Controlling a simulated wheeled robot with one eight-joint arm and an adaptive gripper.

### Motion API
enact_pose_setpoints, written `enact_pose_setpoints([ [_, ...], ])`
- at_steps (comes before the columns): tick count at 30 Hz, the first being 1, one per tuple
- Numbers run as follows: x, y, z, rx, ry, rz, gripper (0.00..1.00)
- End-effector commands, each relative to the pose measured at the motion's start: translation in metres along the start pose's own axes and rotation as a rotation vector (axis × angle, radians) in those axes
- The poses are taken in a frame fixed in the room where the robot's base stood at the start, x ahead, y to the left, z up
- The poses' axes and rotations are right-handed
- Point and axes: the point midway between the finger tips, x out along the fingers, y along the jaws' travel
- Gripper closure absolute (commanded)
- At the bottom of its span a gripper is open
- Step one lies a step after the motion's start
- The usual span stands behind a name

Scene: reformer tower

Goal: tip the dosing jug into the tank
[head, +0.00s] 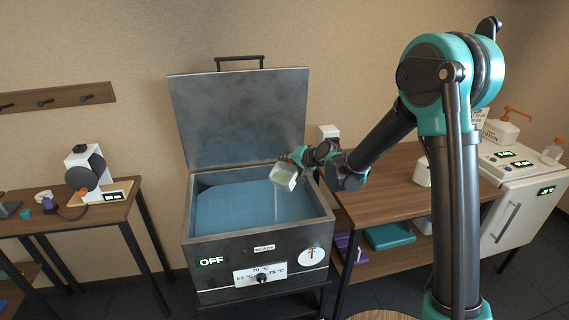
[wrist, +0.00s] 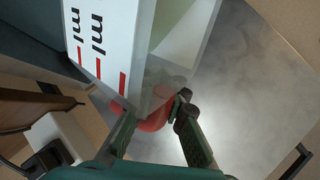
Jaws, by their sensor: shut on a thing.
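The dosing jug (head: 284,176) is a clear, boxy jug, tilted in the air above the open tank (head: 258,247). In the wrist view the jug (wrist: 112,45) shows a white side with "ml" print and red marks. My gripper (head: 296,160) is shut on its red handle (wrist: 152,122); the fingers (wrist: 155,115) close around it in the wrist view. A thin pale stream seems to run from the jug down into the blue liquid (head: 235,207) in the tank. How much is left in the jug I cannot tell.
The tank's lid (head: 240,120) stands open behind, with haze before it. The tank front has an OFF display (head: 212,261) and a temperature knob (head: 262,278). A wooden table (head: 400,190) stands right, a white cabinet (head: 515,205) farther right, and another table (head: 70,215) left.

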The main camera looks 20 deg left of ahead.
Motion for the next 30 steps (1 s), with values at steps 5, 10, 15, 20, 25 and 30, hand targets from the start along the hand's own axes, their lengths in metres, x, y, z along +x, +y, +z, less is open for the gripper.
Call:
enact_pose_setpoints([
  [5, -0.0001, 0.0, -0.0003, 0.0, 0.001, 0.0, 1.0],
  [10, -0.0006, -0.0007, -0.0002, -0.008, 0.006, 0.0, 1.0],
  [15, -0.0031, -0.0042, -0.0003, -0.046, 0.032, 0.0, 1.0],
  [20, -0.005, -0.0068, -0.0009, -0.082, 0.055, 0.0, 1.0],
  [25, -0.005, -0.0069, -0.0011, -0.084, 0.057, 0.0, 1.0],
  [30, -0.0052, -0.0074, -0.0008, -0.089, 0.06, 0.0, 1.0],
])
